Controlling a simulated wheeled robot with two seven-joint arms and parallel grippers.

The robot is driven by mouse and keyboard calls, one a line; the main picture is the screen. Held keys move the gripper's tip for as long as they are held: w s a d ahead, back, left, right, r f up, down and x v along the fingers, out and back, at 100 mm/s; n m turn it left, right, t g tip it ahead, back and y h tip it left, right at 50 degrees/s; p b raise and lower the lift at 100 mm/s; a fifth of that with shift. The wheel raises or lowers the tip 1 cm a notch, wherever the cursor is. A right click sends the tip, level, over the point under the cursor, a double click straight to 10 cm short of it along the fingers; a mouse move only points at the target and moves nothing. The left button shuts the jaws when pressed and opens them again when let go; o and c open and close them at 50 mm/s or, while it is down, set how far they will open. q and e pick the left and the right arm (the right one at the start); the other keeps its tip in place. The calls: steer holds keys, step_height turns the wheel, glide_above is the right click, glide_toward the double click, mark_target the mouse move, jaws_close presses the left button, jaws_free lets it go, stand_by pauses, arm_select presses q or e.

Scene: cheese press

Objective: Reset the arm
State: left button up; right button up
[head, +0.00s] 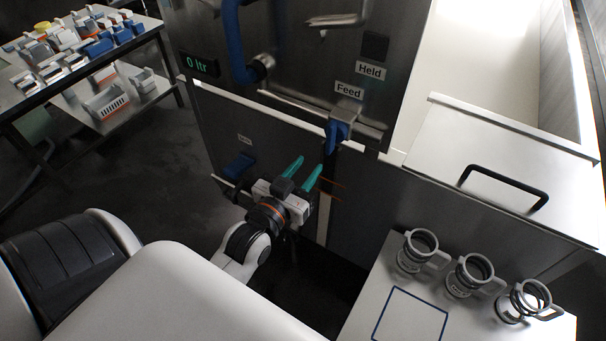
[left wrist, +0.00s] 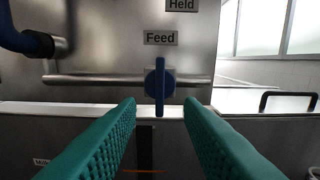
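My left gripper (head: 303,174) has teal fingers and is open and empty. It is in front of the steel machine, below the blue Feed valve handle (head: 336,133). In the left wrist view the Feed handle (left wrist: 160,84) shows upright, beyond and between the two spread fingertips (left wrist: 160,108), with a gap to them. My right gripper does not show in either view.
A lidded vat (head: 500,165) with a black handle (head: 505,188) is at the right. Several ringed moulds (head: 470,277) stand on a white table with a blue square outline (head: 410,316). A table with many containers (head: 75,50) is at the upper left. The dark floor (head: 150,165) is clear.

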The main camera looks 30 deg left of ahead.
arm_select(q)
steer(key=shift+s, duration=0.25)
stand_by(0.3)
steer(key=s+d+f+g+h, duration=0.1)
steer(key=s+f+g, duration=0.15)
steer(key=f, duration=0.95)
steer(key=s+d+f+m+g+b, duration=0.1)
steer(key=s+d+f+g, duration=0.15)
steer(key=f, duration=0.95)
steer(key=s+d+f+g+h, duration=0.1)
steer(key=s+f+g, duration=0.15)
steer(key=f, duration=1.05)
steer(key=s+a+f+m+g, duration=0.1)
steer(key=s+f+g, duration=0.3)
steer(key=s+f, duration=0.6)
steer(key=s+a+f+m+g+y+b, duration=0.1)
steer(key=s+f+g, duration=0.4)
steer(key=s+f, duration=0.5)
steer(key=s, duration=0.7)
steer(key=shift+s+f, duration=0.15)
steer(key=shift+f, duration=0.05)
steer(key=shift+g, duration=0.25)
